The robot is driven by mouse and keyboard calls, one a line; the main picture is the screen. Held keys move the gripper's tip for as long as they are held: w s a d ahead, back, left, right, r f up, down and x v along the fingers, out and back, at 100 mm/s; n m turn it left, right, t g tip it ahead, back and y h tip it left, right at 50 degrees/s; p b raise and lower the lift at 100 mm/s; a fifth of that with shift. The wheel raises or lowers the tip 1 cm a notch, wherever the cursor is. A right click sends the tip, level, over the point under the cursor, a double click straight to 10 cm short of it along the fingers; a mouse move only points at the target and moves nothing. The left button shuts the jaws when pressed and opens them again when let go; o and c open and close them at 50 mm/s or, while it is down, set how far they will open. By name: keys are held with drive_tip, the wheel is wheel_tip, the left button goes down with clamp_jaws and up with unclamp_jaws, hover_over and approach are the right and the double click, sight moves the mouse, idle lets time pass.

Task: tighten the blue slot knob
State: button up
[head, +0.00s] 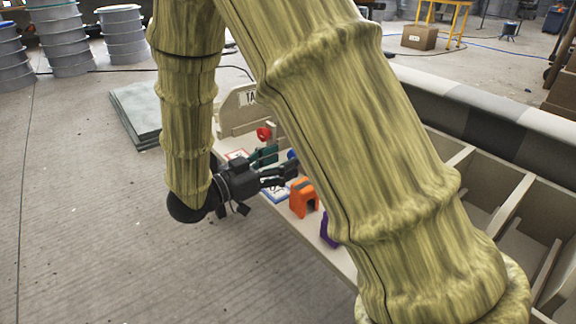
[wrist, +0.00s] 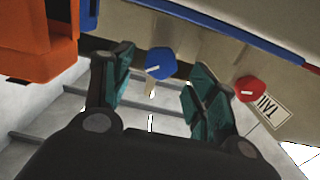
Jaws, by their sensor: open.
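The blue knob (wrist: 160,62) shows in the wrist view, seen against the pale board, with a small light-coloured part below it. My gripper (wrist: 160,78) is open, with one teal-padded finger on each side of the knob in the picture. I see no clear contact, and the depth between pads and knob is hard to tell. In the head view my gripper (head: 284,168) reaches right toward the board, and a small bit of blue knob (head: 292,156) shows beside its fingers. The knob's slot cannot be made out.
An orange block (wrist: 38,42) stands close on the left. The head view also shows the orange block (head: 303,199) and a purple one (head: 328,228). Open floor lies left.

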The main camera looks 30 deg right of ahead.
drive_tip(key=shift+w+d+b, duration=0.1)
drive_tip(key=shift+d+b, duration=0.3)
drive_tip(key=shift+d, duration=1)
drive_tip(key=c, duration=1)
